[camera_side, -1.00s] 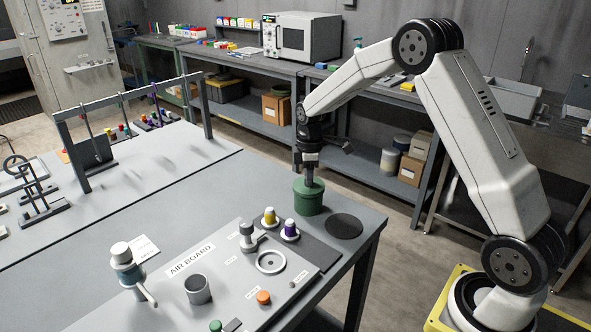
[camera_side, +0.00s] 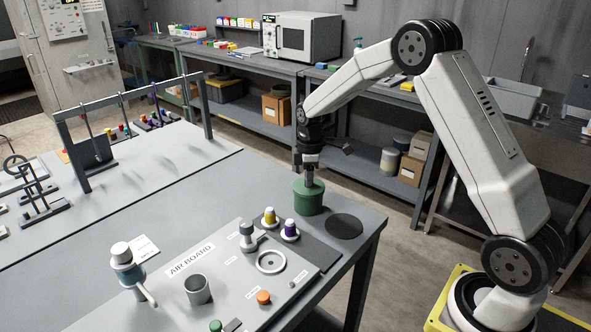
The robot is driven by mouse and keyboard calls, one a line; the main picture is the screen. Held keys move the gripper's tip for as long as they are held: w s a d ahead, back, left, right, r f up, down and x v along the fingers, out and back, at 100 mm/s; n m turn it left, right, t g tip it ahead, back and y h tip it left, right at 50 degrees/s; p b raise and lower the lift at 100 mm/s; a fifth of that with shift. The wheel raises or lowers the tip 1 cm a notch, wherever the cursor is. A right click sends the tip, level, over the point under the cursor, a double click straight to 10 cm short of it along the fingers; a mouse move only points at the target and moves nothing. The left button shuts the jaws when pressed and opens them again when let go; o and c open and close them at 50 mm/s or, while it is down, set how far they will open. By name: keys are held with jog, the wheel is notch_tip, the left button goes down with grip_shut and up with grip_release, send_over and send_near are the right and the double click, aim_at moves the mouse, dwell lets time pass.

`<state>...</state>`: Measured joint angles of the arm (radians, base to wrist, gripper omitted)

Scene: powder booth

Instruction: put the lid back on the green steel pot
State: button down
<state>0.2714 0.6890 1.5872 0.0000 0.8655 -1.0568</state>
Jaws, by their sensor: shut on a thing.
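The green steel pot (camera_side: 308,202) stands upright near the right end of the grey table. My gripper (camera_side: 309,180) points straight down over the middle of the pot, with its fingertips at the pot's top. A green lid-like top (camera_side: 298,187) shows on the pot around the fingers. The gripper is shut on the lid's grip, which the fingers mostly hide. I cannot tell from this view whether the lid is fully seated or slightly raised.
A flat black disc (camera_side: 344,226) lies to the right of the pot. Purple (camera_side: 290,227) and yellow-topped (camera_side: 269,214) small containers stand in front of it. The air board (camera_side: 190,258) with a grey cup (camera_side: 198,289) and a ring (camera_side: 271,262) is nearer. A rack (camera_side: 130,103) stands at the left.

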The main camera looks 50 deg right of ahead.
dwell(0.3)
jog(key=shift+c, duration=1.8)
grip_release()
jog(key=shift+o, duration=0.2)
jog(key=o, duration=0.3)
jog(key=shift+r, duration=0.15)
jog(key=shift+r, duration=3.3)
